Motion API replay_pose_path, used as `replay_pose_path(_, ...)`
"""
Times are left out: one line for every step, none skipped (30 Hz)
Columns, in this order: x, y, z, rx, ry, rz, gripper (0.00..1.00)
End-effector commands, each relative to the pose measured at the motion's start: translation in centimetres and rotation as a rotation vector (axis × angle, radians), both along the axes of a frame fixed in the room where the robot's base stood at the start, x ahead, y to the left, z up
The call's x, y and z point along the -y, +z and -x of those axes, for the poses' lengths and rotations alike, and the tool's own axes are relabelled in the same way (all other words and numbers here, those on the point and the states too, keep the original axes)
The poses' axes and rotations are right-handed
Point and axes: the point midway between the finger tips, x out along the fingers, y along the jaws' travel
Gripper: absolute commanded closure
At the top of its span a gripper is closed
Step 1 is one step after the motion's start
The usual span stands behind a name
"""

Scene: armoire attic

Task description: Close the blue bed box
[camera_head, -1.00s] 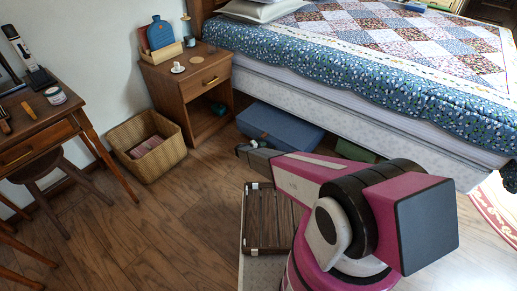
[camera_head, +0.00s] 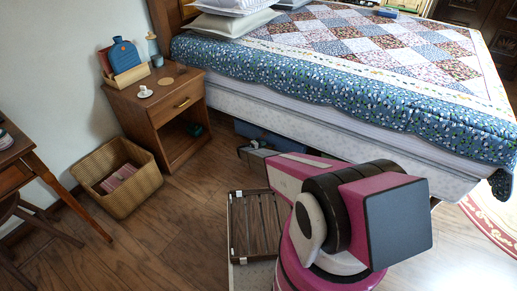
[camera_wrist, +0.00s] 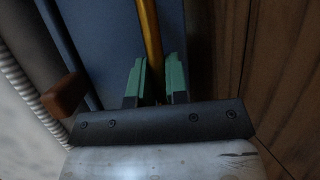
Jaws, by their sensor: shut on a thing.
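The blue bed box (camera_head: 268,138) sits under the side of the bed (camera_head: 335,128), mostly hidden by the bed and my arm. In the wrist view its blue surface (camera_wrist: 205,35) fills the upper middle. A gold-coloured strip (camera_wrist: 149,35) runs along it and passes between the green fingers of my gripper (camera_wrist: 157,62). The fingers are shut on this strip. In the head view my gripper (camera_head: 243,151) is small and low, at the near left end of the box.
A wooden nightstand (camera_head: 165,115) stands left of the box, with a wicker basket (camera_head: 125,180) beside it. A brown slatted rack (camera_head: 257,225) shows beside my arm and appears to be part of my body. Wooden floor (camera_head: 190,225) is clear in front of the nightstand.

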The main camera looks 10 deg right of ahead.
Motion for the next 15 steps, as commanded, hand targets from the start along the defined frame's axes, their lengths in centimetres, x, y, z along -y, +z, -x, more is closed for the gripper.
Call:
replay_pose_path(0.35, -0.13, -0.26, -0.001, -0.001, -0.002, 1.0)
replay_pose_path(0.49, -0.13, -0.35, -0.001, 0.0, -0.002, 1.0)
replay_pose_path(0.64, -0.13, -0.46, -0.001, 0.0, -0.002, 1.0)
replay_pose_path(0.72, -0.13, -0.53, -0.001, 0.0, -0.002, 1.0)
replay_pose_path(0.8, -0.12, -0.59, -0.001, 0.0, -0.002, 1.0)
replay_pose_path(0.88, -0.12, -0.65, -0.001, 0.0, -0.002, 1.0)
replay_pose_path(0.94, -0.12, -0.69, -0.001, 0.001, -0.002, 1.0)
replay_pose_path(0.99, -0.11, -0.72, -0.001, 0.001, -0.002, 1.0)
replay_pose_path(1.03, -0.1, -0.77, -0.001, 0.001, -0.002, 1.0)
replay_pose_path(1.05, -0.1, -0.81, -0.001, 0.001, -0.002, 1.0)
replay_pose_path(1.08, -0.11, -0.83, -0.001, 0.001, -0.002, 1.0)
replay_pose_path(1.09, -0.11, -0.86, -0.001, 0.001, -0.002, 1.0)
replay_pose_path(1.11, -0.1, -0.88, -0.001, 0.001, -0.002, 1.0)
replay_pose_path(1.11, -0.1, -0.91, -0.001, 0.001, -0.002, 1.0)
replay_pose_path(1.12, -0.1, -0.94, 0.0, 0.002, -0.001, 1.0)
